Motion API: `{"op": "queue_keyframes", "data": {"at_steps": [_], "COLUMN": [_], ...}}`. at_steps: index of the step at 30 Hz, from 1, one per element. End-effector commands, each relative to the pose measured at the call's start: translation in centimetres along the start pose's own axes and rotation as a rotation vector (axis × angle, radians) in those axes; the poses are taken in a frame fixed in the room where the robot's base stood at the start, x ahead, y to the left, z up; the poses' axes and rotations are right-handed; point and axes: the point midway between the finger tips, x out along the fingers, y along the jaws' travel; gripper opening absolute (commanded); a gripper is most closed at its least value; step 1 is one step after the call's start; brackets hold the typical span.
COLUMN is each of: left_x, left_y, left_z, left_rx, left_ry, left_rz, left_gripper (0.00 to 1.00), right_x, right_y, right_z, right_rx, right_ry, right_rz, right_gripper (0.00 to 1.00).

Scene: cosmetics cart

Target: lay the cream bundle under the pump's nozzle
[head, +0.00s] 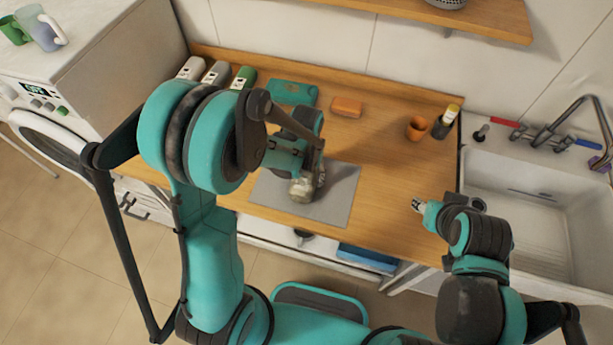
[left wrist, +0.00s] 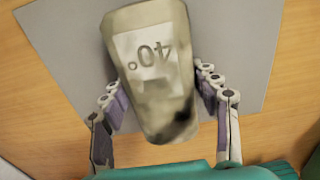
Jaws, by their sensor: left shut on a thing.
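A cream bundle (head: 303,190) is in the jaws of my left gripper (head: 308,172), over the grey mat (head: 341,205) on the wooden counter. In the left wrist view the bundle (left wrist: 155,60) has a pale label reading "40°", upside down. The fingers of my left gripper (left wrist: 163,92) are on both sides of it. Whether the bundle touches the mat is unclear. My right gripper (head: 418,206) is at the counter's right front, away from the bundle; its jaws are too small to read. I cannot make out a pump nozzle for certain.
Several bottles (head: 216,72) stand at the back left. A teal item (head: 292,92), an orange block (head: 347,107), an orange cup (head: 416,129) and a dark bottle with yellow (head: 445,122) stand along the back. A white sink (head: 520,205) is at right.

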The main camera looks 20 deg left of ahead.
Motion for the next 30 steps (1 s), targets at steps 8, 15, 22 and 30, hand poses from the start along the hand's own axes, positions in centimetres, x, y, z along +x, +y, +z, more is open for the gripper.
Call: {"op": "queue_keyframes", "data": {"at_steps": [8, 15, 22, 30], "left_x": [0.2, 0.2, -0.1, -4.6], "left_y": [0.0, 0.0, 0.0, 0.0], "left_z": [0.0, 0.0, 0.0, 0.1], "left_rx": [0.000, 0.000, 0.000, 0.000], "left_ry": [0.000, 0.000, 0.000, 0.000], "left_rz": [0.000, 0.000, 0.000, 0.000], "left_gripper": [0.26, 0.82, 0.82, 0.82], "right_x": [0.3, 0.2, 0.0, -1.2], "right_y": [0.0, 0.0, 0.0, 0.0], "right_z": [0.2, 0.1, 0.0, -0.9], "right_rx": [0.000, 0.000, 0.000, 0.000], "right_ry": [0.000, 0.000, 0.000, 0.000], "right_rz": [0.000, 0.000, 0.000, 0.000], "right_gripper": [0.40, 0.40, 0.40, 0.40]}}
